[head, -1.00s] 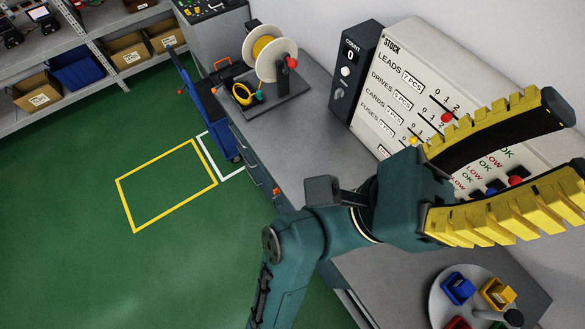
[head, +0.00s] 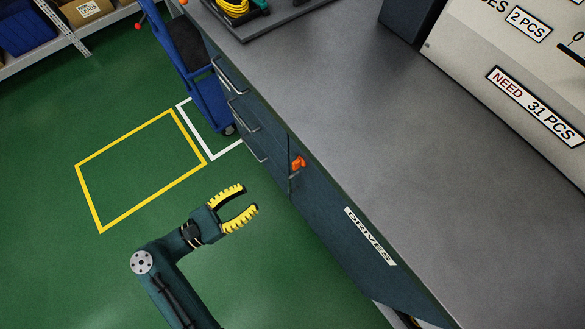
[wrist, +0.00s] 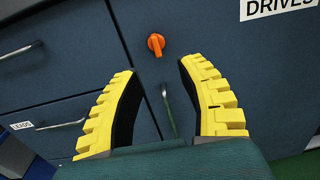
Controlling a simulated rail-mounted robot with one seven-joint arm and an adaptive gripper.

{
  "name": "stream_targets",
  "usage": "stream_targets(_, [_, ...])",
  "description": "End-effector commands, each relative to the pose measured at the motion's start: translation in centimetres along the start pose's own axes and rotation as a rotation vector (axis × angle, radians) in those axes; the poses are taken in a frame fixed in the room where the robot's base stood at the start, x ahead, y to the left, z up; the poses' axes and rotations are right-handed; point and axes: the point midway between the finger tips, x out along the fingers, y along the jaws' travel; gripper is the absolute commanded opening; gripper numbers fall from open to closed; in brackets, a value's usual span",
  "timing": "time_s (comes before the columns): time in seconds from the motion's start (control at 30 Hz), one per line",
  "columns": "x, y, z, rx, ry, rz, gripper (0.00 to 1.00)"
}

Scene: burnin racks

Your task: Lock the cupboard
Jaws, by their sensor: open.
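The cupboard door (head: 345,225) is the dark blue panel labelled DRIVES under the grey bench; it also shows in the wrist view (wrist: 230,65). It looks closed. An orange knob (head: 298,163) sticks out near the door's upper left corner, and in the wrist view the knob (wrist: 156,44) is ahead, just beyond and between my fingertips. My gripper (head: 249,197) is open and empty, in front of the cupboard and apart from the knob. A slim metal handle (wrist: 168,108) shows below the knob, between my yellow-padded fingers.
Drawers with bar handles (head: 238,90) lie left of the door, one labelled LEADS (wrist: 22,125). A blue cart (head: 208,98) stands beside them in a white floor outline. The green floor (head: 70,270) around my arm is clear. A stock board (head: 500,60) stands on the bench.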

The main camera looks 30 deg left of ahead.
Motion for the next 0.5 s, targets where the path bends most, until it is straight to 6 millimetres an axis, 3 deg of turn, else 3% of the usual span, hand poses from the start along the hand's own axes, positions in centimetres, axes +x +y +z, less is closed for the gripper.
stream_targets(0.03, [-0.6,0.4,-1.3,0.001,-0.001,0.020,0.39])
stream_targets(0.2, [-0.2,0.7,-1.0,0.003,-0.002,0.029,0.39])
stream_targets(0.5, [6.5,0.7,-1.2,0.004,-0.002,0.023,0.39])
